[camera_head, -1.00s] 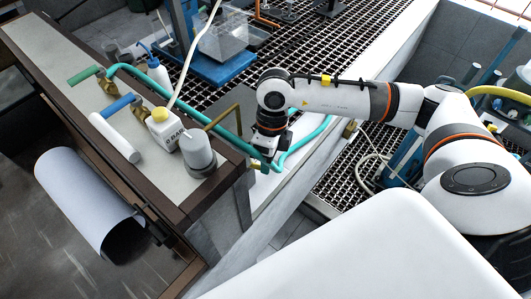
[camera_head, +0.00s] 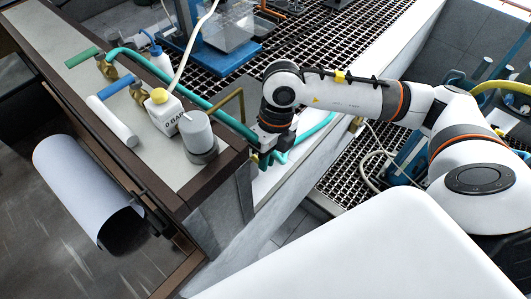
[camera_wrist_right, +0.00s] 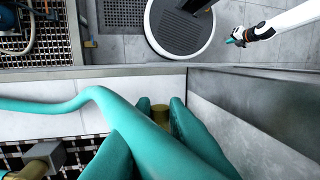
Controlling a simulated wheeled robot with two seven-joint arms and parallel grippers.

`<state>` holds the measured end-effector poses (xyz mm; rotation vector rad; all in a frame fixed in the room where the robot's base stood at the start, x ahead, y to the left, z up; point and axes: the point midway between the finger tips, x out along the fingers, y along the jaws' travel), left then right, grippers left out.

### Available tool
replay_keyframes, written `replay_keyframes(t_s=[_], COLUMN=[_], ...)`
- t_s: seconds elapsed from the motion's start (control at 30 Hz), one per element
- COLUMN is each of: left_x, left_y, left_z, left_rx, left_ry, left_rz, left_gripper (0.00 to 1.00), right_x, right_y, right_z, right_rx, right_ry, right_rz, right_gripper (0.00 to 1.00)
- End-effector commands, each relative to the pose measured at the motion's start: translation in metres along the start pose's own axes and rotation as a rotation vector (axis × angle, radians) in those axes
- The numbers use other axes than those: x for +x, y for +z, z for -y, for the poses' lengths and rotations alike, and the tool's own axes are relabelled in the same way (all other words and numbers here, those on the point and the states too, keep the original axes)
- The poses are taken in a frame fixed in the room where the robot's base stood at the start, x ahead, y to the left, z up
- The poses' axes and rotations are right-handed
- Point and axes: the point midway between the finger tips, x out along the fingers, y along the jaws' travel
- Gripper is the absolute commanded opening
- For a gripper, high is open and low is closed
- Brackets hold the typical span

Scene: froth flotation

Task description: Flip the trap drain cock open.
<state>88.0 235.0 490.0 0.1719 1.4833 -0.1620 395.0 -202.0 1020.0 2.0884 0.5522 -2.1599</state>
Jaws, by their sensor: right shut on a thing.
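My right gripper (camera_head: 266,157) is at the near right end of the bench, low beside its end face. In the right wrist view, the teal fingers (camera_wrist_right: 165,128) close around a small brass piece (camera_wrist_right: 160,115), which looks like the trap drain cock. Only its end shows; the fingers and a teal hose (camera_wrist_right: 115,115) hide the rest, so its turn angle cannot be told. The hose crosses in front of the fingers. A grey capped cylinder (camera_head: 198,133), perhaps the trap, stands on the bench corner. My left gripper (camera_wrist_right: 236,39) shows small in the wrist view, its jaws unclear.
Black grating (camera_head: 350,170) lies beyond.

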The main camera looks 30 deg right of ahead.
Motion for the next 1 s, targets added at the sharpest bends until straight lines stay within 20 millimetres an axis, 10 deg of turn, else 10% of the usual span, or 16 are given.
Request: replay_keyframes(t_s=[0.13, 0.27, 0.67, 1.0], left_x=[-0.001, 0.0, 0.003, 0.021], left_y=[0.0, 0.0, 0.0, -0.001], left_z=[0.0, 0.0, 0.0, 0.0], left_rx=[0.0, 0.0, 0.0, 0.001], left_ry=[0.0, 0.0, 0.0, 0.0], left_rz=[0.0, 0.0, 0.001, 0.001], left_gripper=[0.0, 0.0, 0.0, 0.0], right_x=[-0.003, -0.002, -0.008, -0.074], right_y=[-0.003, -0.002, -0.002, -0.003], right_z=[0.0, 0.0, -0.001, -0.001], right_rx=[0.0, -0.001, -0.001, -0.002], right_ry=[-0.001, -0.001, 0.001, 0.002], right_rz=[-0.011, -0.009, -0.006, -0.01], right_gripper=[0.0, 0.35, 0.35, 0.35])
